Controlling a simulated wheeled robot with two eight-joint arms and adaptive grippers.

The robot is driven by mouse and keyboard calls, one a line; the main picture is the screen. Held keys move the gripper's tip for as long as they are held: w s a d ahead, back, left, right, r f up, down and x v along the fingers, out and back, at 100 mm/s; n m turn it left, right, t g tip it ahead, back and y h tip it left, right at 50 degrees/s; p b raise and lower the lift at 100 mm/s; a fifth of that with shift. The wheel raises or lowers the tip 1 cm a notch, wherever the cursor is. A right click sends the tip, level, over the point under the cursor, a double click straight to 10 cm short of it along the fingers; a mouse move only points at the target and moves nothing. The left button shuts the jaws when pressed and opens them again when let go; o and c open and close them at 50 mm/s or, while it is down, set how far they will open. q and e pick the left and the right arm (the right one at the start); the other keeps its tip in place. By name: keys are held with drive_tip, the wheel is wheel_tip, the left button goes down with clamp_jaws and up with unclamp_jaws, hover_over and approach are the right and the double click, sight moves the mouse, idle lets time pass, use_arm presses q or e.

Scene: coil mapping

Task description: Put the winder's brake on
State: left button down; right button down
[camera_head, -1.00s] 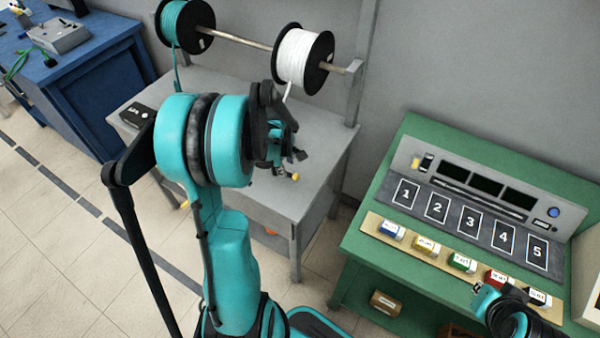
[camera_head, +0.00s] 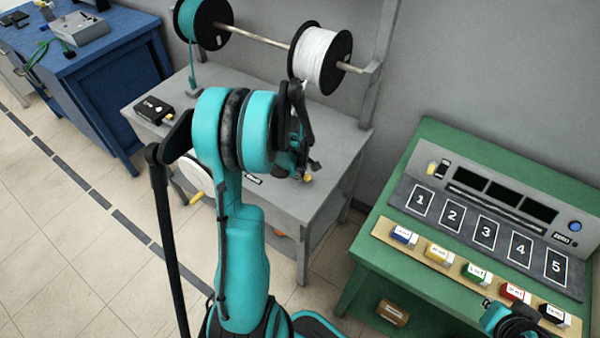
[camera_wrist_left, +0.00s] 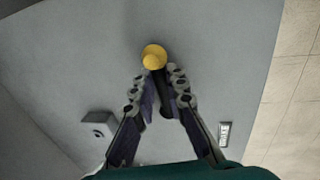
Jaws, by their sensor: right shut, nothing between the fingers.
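The winder's brake lever shows in the left wrist view as a dark stem with a yellow knob (camera_wrist_left: 154,57), just beyond my left fingertips. In the head view the same yellow knob (camera_head: 308,178) is at the front right of the grey winder table (camera_head: 335,145). My left gripper (camera_wrist_left: 165,84) is open, its fingers in a V on either side of the stem; I cannot tell whether they touch it. In the head view my left gripper (camera_head: 301,165) is partly hidden by its arm. My right gripper (camera_head: 488,304) is shut and empty by the green bench.
A teal spool (camera_head: 203,22) and a white spool (camera_head: 320,58) hang on a rod above the table. A pale disc (camera_head: 194,174) with a yellow handle is left of my arm. A black box (camera_head: 153,108) lies on the table. The green bench (camera_head: 420,275) carries several small boxes.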

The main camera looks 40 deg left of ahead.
use_arm(q)
drive_tip(key=shift+s, duration=0.1)
drive_tip(key=s+m, duration=0.1)
drive_tip(key=m, duration=0.1)
drive_tip(key=s+m+b, duration=0.1)
drive_tip(key=m, duration=0.1)
drive_tip(key=shift+a+h, duration=0.2)
drive_tip(key=shift+h, duration=0.2)
drive_tip(key=s+m, duration=0.1)
drive_tip(key=m, duration=0.1)
drive_tip(key=s+a+m, duration=0.1)
drive_tip(key=m, duration=0.1)
drive_tip(key=shift+m+h, duration=0.4)
drive_tip(key=m, duration=0.1)
drive_tip(key=s+a+m+b, duration=0.1)
drive_tip(key=m, duration=0.1)
drive_tip(key=shift+a+m+g+h, duration=0.25)
drive_tip(key=shift+m+g+h, duration=0.05)
drive_tip(key=shift+g, duration=0.1)
drive_tip(key=shift+s+a+m+g, duration=0.2)
drive_tip(key=shift+a+m, duration=0.25)
drive_tip(key=shift+m, duration=0.5)
drive_tip(key=shift+s+a+m+g, duration=0.2)
drive_tip(key=shift+a+m, duration=0.2)
drive_tip(key=shift+m, duration=0.55)
drive_tip(key=c, duration=1.5)
unclamp_jaws()
drive_tip(key=shift+c, duration=0.2)
